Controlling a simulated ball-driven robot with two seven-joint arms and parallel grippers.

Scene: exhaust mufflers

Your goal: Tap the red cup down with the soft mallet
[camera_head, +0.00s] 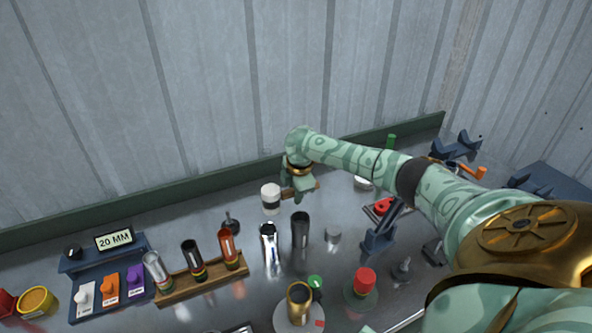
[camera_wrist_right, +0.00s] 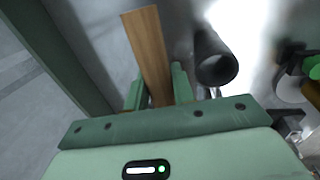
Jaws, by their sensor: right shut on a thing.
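My right gripper (camera_head: 300,192) is shut on the wooden handle (camera_wrist_right: 150,55) of the mallet, near the back of the bench. In the right wrist view the handle lies between the two fingers (camera_wrist_right: 158,92). A white cylinder with a dark band (camera_head: 271,198), apparently the mallet's head, is at the handle's left end in the head view; whether they are joined is unclear. The red cup (camera_head: 365,280) sits upright on a round dark base at the front right, well apart from the gripper. My left gripper is not in view.
A chrome tube (camera_head: 269,242) and a dark tube (camera_head: 300,230) stand in front of the gripper. A wooden rack (camera_head: 205,279) holds several tubes at left. A brass piece (camera_head: 299,303) stands on a round plate left of the red cup. Blue stands (camera_head: 377,240) are at right.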

